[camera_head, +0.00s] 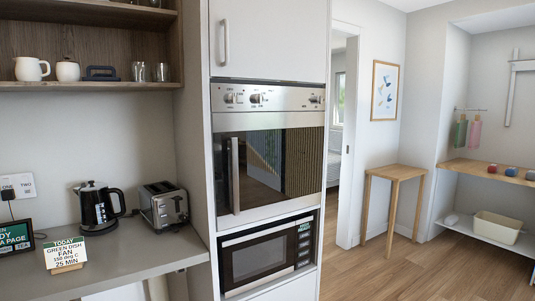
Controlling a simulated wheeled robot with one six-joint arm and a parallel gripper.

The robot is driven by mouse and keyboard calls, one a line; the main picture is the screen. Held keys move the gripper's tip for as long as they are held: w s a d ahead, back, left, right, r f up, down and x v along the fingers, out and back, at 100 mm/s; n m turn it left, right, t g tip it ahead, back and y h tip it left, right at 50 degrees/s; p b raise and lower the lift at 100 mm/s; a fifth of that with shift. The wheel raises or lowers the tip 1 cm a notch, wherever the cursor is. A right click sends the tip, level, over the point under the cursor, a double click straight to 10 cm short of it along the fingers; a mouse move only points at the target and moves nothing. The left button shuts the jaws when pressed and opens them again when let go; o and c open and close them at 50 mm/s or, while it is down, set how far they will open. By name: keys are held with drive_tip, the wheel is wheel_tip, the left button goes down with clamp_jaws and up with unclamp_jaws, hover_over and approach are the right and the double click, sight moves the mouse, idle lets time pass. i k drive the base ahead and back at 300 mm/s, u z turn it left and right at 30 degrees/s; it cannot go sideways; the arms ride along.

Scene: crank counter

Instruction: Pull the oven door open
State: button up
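The oven (268,150) is built into a tall white cabinet in the middle of the view, with a steel control panel (270,98) and knobs along its top. Its dark glass door (285,165) looks shut, flush with the steel frame. A vertical steel handle (234,175) stands on the left side of the door. Reflections cover much of the glass, and the inside cannot be made out. My gripper is not in view.
A microwave (262,258) sits below the oven, and a cupboard door (270,38) is above it. A toaster (164,206), a black kettle (98,207) and a sign card (66,254) stand on the counter (145,252) to the left. Wooden floor (400,272) is clear at right, before a small wooden table (396,172).

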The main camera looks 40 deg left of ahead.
sight(271, 163)
drive_tip(key=i, duration=2.15)
drive_tip(key=u, duration=2.05)
drive_tip(key=i, duration=1)
